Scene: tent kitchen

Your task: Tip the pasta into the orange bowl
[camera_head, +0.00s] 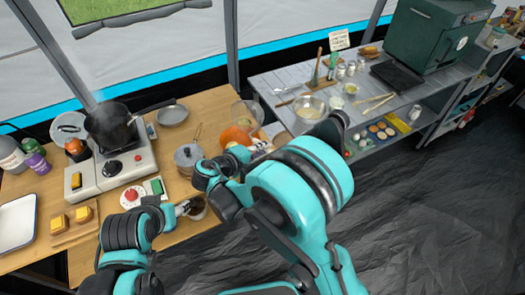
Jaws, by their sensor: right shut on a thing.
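The orange bowl (229,136) stands on the wooden table, partly hidden by a clear container and my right gripper. The clear container (246,112) is tilted just above and behind the bowl. My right gripper (258,144) is at the bowl's right side, shut on what looks like the clear container; the contact is small and hard to make out. Something pale yellow, perhaps pasta, shows at the bowl, too small to be sure. My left gripper (183,208) is low at the table's front, beside a dark cup (197,207); its jaw opening is unclear.
A steaming black pot (110,127) stands on the stove (125,165) at left.

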